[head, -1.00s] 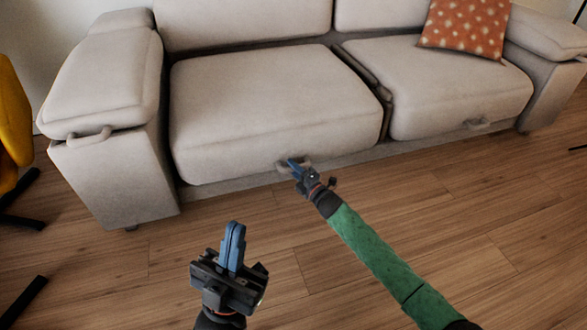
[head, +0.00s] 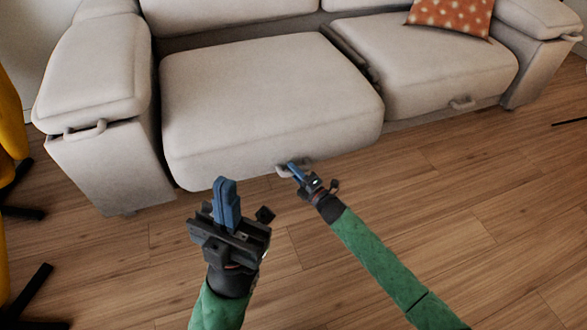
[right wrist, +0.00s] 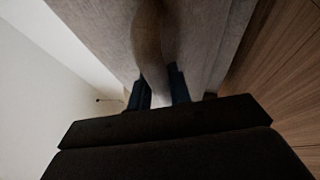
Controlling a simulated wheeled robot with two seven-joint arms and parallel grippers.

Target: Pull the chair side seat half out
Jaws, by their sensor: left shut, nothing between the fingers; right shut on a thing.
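The chair side seat (head: 265,95) is the beige left seat of the sofa, beside the yellow chair. It stands forward of the right seat, slid part of the way out. Its loop handle (head: 284,169) is at the lower front edge. My right gripper (head: 291,168) is shut on this handle; in the right wrist view the handle (right wrist: 150,60) runs between the blue fingers (right wrist: 158,92). My left gripper (head: 226,185) is shut and empty, fingers pointing up, in front of the seat.
The right seat (head: 430,65) has its own handle (head: 462,103) and carries an orange dotted cushion (head: 450,16). The left armrest (head: 95,75) also has a handle (head: 86,130). A yellow chair (head: 10,120) stands at the left edge. The wooden floor (head: 420,200) in front is clear.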

